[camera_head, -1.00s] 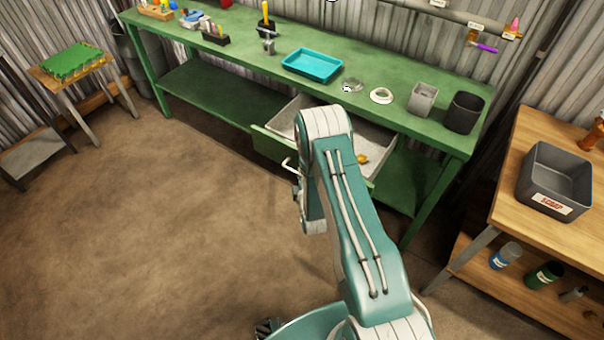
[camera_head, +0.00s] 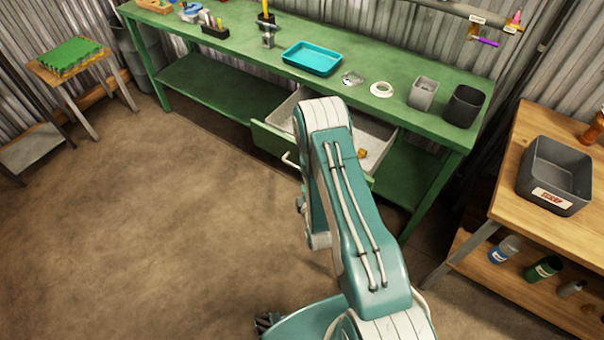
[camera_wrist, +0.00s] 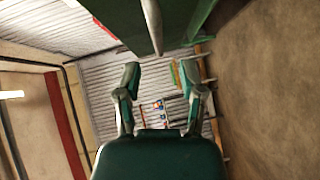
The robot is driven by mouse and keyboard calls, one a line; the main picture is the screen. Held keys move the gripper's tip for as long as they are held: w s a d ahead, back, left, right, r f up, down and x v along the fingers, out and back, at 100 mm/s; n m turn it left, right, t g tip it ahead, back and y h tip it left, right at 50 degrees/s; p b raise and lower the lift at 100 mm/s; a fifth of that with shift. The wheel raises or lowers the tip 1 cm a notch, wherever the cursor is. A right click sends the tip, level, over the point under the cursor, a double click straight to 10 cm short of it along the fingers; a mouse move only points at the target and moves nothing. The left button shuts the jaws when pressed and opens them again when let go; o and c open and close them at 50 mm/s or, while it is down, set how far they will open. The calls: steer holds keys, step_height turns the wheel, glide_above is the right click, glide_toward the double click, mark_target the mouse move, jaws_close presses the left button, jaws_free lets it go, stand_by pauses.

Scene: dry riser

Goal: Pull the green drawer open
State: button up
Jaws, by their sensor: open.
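The green drawer (camera_head: 272,142) under the green bench stands pulled out, its grey inside showing on both sides of my arm. Its pale bar handle (camera_head: 289,160) shows at the front, just left of my arm. A small orange-brown item (camera_head: 362,153) lies inside the drawer. My arm hides the middle of the drawer, and my gripper is mostly hidden behind it in the head view. In the wrist view my gripper (camera_wrist: 158,80) has its two fingers apart with nothing between them. A dark green panel with a pale bar, seemingly the drawer front and handle (camera_wrist: 153,25), is beyond the fingers at the top.
The green bench (camera_head: 390,105) carries a teal tray (camera_head: 312,58), a tape roll (camera_head: 381,89) and two grey and black bins. A wooden table (camera_head: 520,205) with a grey box (camera_head: 555,175) stands at right. The floor (camera_head: 150,230) at left is clear.

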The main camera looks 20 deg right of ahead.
steer(key=s, duration=0.5)
steer(key=shift+a+r, duration=0.3)
steer(key=shift+a, duration=0.05)
steer(key=w+r+m+g, duration=0.1)
steer(key=w+r+m, duration=0.1)
steer(key=w+r, duration=0.3)
steer(key=w+r+m+g, duration=0.1)
steer(key=w+r+m, duration=0.1)
steer(key=r, duration=0.5)
step_height(320, 180, up, 12)
steer(key=s+a+m+g+y, duration=0.1)
steer(key=s+a+m+g, duration=0.1)
steer(key=m+g, duration=0.15)
steer(key=s+r+m+g, duration=0.1)
steer(key=s+r+m, duration=0.1)
steer(key=s+r, duration=0.3)
steer(key=s+a+r+m+g, duration=0.1)
steer(key=s+r, duration=0.4)
steer(key=s, duration=0.7)
steer(key=s+r+m+g+y, duration=0.1)
steer(key=s+r+m+g, duration=0.2)
steer(key=s, duration=0.6)
step_height(320, 180, up, 2)
steer(key=shift+a+r+m, duration=0.1)
steer(key=shift+a+m, duration=0.25)
steer(key=shift+m, duration=0.5)
